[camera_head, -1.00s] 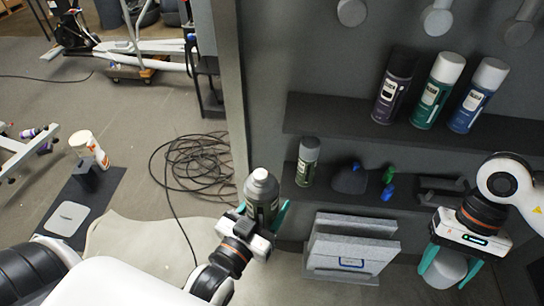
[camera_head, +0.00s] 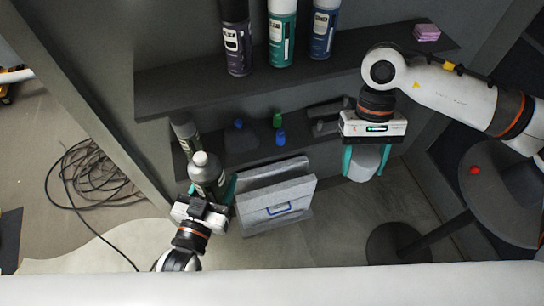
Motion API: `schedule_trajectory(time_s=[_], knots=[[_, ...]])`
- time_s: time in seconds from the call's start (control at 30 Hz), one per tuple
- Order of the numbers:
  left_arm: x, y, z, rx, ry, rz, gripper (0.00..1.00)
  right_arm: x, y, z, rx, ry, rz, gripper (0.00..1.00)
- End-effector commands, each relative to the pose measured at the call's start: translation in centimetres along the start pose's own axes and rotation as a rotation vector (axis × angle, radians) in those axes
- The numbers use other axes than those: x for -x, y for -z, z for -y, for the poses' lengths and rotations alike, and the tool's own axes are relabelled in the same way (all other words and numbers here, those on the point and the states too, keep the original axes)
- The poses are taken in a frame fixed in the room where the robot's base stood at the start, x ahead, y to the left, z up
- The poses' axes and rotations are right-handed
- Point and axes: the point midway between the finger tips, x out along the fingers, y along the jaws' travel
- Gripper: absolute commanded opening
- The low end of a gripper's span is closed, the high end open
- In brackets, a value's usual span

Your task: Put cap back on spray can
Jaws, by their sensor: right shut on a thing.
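A dark grey spray can (camera_head: 206,182) with a pale, bare domed top stands upright in my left gripper (camera_head: 208,190), at the lower left. The teal fingers close around its body, and its lower part is hidden by the gripper. My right gripper (camera_head: 364,163) points down at the right of the picture. It is shut on a large, light grey, rounded cap (camera_head: 364,165), held between its teal fingers. The cap is well to the right of the can and apart from it.
Three tall cans, purple (camera_head: 237,45), green (camera_head: 282,35) and blue (camera_head: 323,32), stand on the upper shelf (camera_head: 180,92). The lower shelf holds another grey can (camera_head: 184,130) and small blue and green items. A grey box (camera_head: 278,208) sits between the grippers. A round stool (camera_head: 500,190) is right.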

Motion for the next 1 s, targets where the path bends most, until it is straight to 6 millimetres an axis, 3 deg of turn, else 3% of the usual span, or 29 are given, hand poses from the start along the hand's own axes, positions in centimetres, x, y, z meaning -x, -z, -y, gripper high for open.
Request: schedule_trajectory(time_s=[0.17, 0.33, 0.57, 0.8, 1.0], knots=[[0.0, -0.1, 0.0, 0.0, -0.001, 0.004, 0.23, 0.1, -0.1, -0.2, -0.004, -0.002, 0.0, 0.39], [0.0, -0.1, 0.0, 0.0, -0.001, 0.004, 0.23, 1.4, -0.7, -3.4, -0.074, -0.035, 0.003, 0.39], [0.0, -0.1, 0.0, 0.0, -0.001, 0.004, 0.23, 5.2, -0.7, -13.0, -0.315, -0.137, 0.002, 0.39], [0.0, -0.1, 0.0, 0.0, -0.001, 0.004, 0.23, 9.0, 2.1, -23.4, -0.582, -0.245, 0.001, 0.39], [0.0, -0.1, 0.0, 0.0, -0.001, 0.003, 0.23, 10.7, 5.0, -28.9, -0.736, -0.306, 0.0, 0.39]])
